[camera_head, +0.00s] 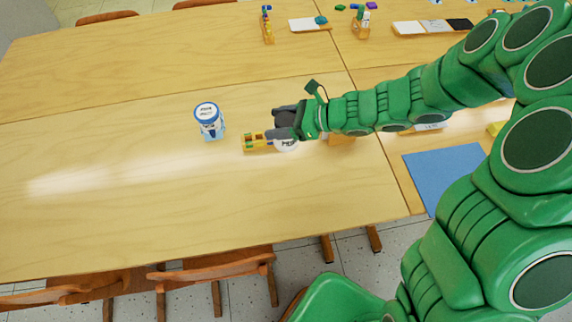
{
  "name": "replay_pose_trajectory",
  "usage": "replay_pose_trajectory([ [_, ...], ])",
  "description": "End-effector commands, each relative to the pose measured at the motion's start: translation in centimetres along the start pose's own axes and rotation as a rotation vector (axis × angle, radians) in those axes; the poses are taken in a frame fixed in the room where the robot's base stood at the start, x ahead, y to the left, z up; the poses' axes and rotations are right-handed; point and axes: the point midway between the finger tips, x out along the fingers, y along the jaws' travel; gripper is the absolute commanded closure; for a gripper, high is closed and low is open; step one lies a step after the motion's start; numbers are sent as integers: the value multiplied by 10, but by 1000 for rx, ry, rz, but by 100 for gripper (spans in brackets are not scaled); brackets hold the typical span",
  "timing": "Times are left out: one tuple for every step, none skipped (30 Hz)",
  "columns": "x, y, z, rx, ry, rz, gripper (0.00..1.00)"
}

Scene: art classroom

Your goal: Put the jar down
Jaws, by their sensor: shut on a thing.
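My gripper (277,121) is over the middle of the wooden table, its fingers pointing left. It is shut on a white jar (287,145) with dark lettering. Most of this jar is hidden behind the fingers and wrist, and I cannot tell whether its base touches the table.
A small yellow holder with coloured pieces (256,142) lies just left of the held jar. An orange block (341,138) is partly hidden under my arm. The wooden table (110,150) is clear at left and front. A blue sheet (444,174) lies at right. Chairs (215,268) stand in front.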

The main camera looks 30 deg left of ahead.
Motion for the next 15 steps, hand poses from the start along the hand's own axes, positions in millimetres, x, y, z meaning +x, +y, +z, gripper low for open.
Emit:
replay_pose_trajectory([
  [4, 0, -8, 3, 0, 1, 86],
  [5, 0, -12, 4, 0, 2, 86],
  [7, 1, -17, 3, 1, 2, 86],
  [9, 1, -21, 4, 1, 2, 86],
  [10, 1, -24, 4, 1, 2, 86],
  [11, 0, -28, 3, 0, 2, 86],
  [12, 0, -30, 3, 0, 2, 86],
  [13, 0, -31, 3, 0, 1, 86],
  [14, 0, -33, 2, 0, 1, 86],
  [14, 0, -34, 2, -1, 1, 86],
  [15, 0, -36, 1, -1, 1, 86],
  [16, 0, -38, 1, -1, 0, 86],
  [16, 0, -39, 1, -1, 0, 86],
  [17, 0, -42, 1, -1, 0, 86],
  [19, 0, -45, 2, -1, 0, 86],
])
